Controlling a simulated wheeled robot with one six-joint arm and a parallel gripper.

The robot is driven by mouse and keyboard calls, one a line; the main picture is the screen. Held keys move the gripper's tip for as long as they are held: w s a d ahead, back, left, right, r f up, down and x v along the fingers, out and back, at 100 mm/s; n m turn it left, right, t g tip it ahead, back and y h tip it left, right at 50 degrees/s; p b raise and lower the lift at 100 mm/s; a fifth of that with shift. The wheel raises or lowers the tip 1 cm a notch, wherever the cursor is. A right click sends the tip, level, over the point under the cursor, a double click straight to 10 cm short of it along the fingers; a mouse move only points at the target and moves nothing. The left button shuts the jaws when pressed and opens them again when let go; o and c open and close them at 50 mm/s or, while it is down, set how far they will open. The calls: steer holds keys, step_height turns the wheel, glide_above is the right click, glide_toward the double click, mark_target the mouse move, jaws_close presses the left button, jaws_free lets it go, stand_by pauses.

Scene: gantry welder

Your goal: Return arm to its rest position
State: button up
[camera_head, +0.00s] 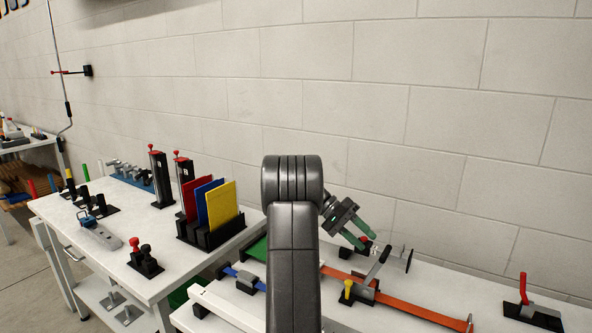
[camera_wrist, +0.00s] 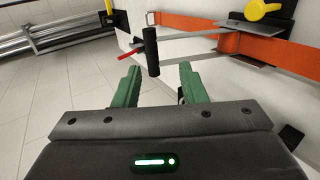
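My gripper (camera_head: 364,235) is at the end of my arm, which rises through the middle of the head view and bends over to the right. Its green fingers point down and to the right, above the right-hand white table. In the wrist view my gripper (camera_wrist: 157,76) has its two green fingers well apart with nothing between them. A black upright handle (camera_wrist: 151,52) shows beyond the fingertips and looks apart from them. The head view does not show clearly how far the fingertips are from the fixtures below.
The right white table (camera_head: 464,293) carries an orange strap (camera_head: 415,306) and a red-handled clamp (camera_head: 523,289). The left table (camera_head: 112,215) holds red, blue and yellow plates (camera_head: 222,205) and several clamps. A block wall (camera_head: 440,130) stands behind, clear above the tables.

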steer(key=v, duration=0.9)
steer(key=s+d+f+y+p, duration=0.1)
steer(key=s+d+f, duration=0.4)
steer(key=d, duration=0.3)
steer(key=s+d+f+t+y+p, duration=0.1)
steer(key=s+d+f, duration=0.4)
steer(key=d, duration=0.3)
steer(key=shift+d, duration=0.25)
